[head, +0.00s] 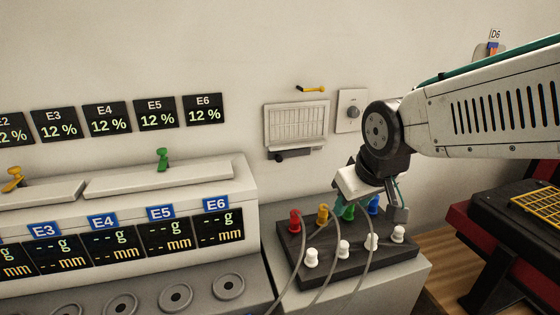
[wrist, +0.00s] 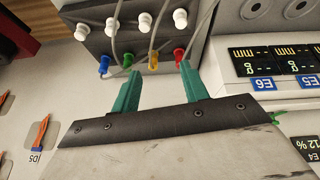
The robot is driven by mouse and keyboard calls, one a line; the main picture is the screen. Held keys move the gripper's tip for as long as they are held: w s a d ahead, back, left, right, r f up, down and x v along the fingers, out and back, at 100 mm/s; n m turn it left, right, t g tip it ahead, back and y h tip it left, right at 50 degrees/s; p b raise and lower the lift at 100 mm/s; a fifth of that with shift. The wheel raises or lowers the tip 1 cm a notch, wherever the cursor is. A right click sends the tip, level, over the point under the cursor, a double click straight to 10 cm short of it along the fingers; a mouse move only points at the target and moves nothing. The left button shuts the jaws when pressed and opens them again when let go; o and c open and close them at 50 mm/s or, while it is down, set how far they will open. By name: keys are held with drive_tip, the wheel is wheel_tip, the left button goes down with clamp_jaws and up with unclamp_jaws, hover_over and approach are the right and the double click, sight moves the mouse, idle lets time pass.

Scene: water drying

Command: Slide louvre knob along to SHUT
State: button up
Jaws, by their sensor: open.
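The white louvre panel (head: 297,124) is on the wall in the head view, right of the displays. A dark knob (head: 279,157) shows at the left part of a short dark bar along its lower edge. Any OPEN or SHUT marking is too small to read. My gripper (head: 375,203) is right of and below the louvre, apart from it, over the dark plug block. In the wrist view my gripper (wrist: 158,78) has its two green fingers spread with nothing between them. The louvre and knob are not seen in the wrist view.
The dark block (head: 345,262) below the louvre carries coloured and white plugs with grey cables. A yellow lever (head: 312,89) sits above the louvre, and a dial plate (head: 351,110) right of it. The white instrument (head: 130,215) stands left. Bare wall surrounds the louvre's left side.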

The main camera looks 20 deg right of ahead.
drive_tip(key=w+f+n+t, duration=0.25)
drive_tip(key=w+t, duration=0.25)
drive_tip(key=w, duration=1)
drive_tip(key=n+t+y, duration=0.4)
drive_tip(key=t, duration=0.4)
approach(280, 160)
drive_tip(key=w, duration=0.2)
drive_tip(key=w+a, duration=0.1)
drive_tip(key=w, duration=0.5)
drive_tip(key=shift+a+r, duration=0.2)
drive_tip(key=shift+a, duration=0.1)
